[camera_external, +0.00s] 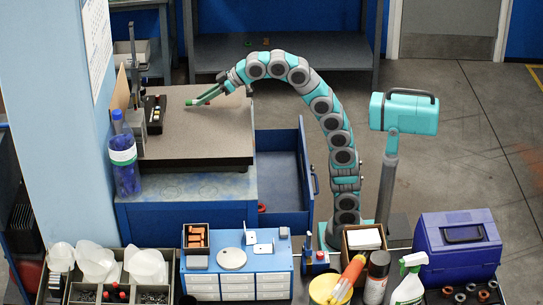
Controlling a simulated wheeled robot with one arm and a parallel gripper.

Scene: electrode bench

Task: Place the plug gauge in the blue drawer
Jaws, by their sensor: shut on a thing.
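The blue drawer (278,212) stands pulled out from the right side of the blue cabinet (185,215) under the plate.
A black case with small pieces (154,113) and a height stand (135,75) are at the plate's left. A blue bottle (124,165) stands at its front left corner. The front bench holds a small white-drawered cabinet (236,287), bins and spray bottles. The plate's right half is clear.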

